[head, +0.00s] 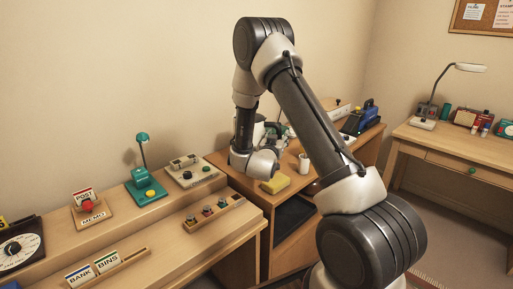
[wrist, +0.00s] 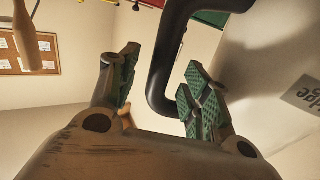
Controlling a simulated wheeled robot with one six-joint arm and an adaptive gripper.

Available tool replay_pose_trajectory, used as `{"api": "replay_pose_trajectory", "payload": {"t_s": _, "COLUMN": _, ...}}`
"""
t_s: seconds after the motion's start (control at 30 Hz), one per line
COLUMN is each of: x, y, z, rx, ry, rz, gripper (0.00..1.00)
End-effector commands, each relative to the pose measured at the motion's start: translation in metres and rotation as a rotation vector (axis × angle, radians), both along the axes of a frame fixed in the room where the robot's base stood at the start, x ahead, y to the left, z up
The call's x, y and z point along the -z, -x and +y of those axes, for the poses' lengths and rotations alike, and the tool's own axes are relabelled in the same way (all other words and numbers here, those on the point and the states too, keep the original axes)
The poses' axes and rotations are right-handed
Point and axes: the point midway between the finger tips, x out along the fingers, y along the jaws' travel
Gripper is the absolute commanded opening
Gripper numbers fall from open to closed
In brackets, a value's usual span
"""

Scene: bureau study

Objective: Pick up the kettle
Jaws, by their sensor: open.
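The kettle shows in the wrist view as a dark, bent handle (wrist: 168,62) and a pale, smooth body (wrist: 265,75) at the right with a lettered label. My gripper (wrist: 160,88) is open, its two green-padded fingers on either side of the handle. The handle passes between the fingers; I cannot tell whether either finger touches it. In the head view my gripper (head: 275,131) is at the back of the wooden cabinet, partly behind my arm. A pale part of the kettle (head: 258,130) shows there; most of it is hidden.
The wooden cabinet (head: 226,161) also bears a yellow block (head: 275,185), a white cup (head: 304,163) and a blue device (head: 362,118). A desk with switches and a green lamp (head: 145,180) stands at the left. Another desk (head: 440,144) stands at the right, with floor between.

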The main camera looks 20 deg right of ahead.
Motion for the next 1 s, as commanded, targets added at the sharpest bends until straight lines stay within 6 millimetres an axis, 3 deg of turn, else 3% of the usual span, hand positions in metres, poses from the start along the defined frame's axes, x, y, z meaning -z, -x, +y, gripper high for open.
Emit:
{"api": "replay_pose_trajectory", "payload": {"t_s": 0.13, "x": 0.0, "y": -0.012, "z": -0.011, "rx": 0.001, "ry": -0.001, "rz": -0.001, "gripper": 0.48}}
{"api": "replay_pose_trajectory", "payload": {"t_s": 0.37, "x": 0.0, "y": -0.014, "z": -0.012, "rx": 0.0, "ry": -0.001, "rz": 0.0, "gripper": 0.48}}
{"api": "replay_pose_trajectory", "payload": {"t_s": 0.63, "x": 0.0, "y": -0.014, "z": -0.012, "rx": 0.0, "ry": -0.001, "rz": 0.0, "gripper": 0.02}}
{"api": "replay_pose_trajectory", "payload": {"t_s": 1.0, "x": -0.003, "y": -0.015, "z": -0.011, "rx": -0.001, "ry": -0.002, "rz": -0.01, "gripper": 0.0}}
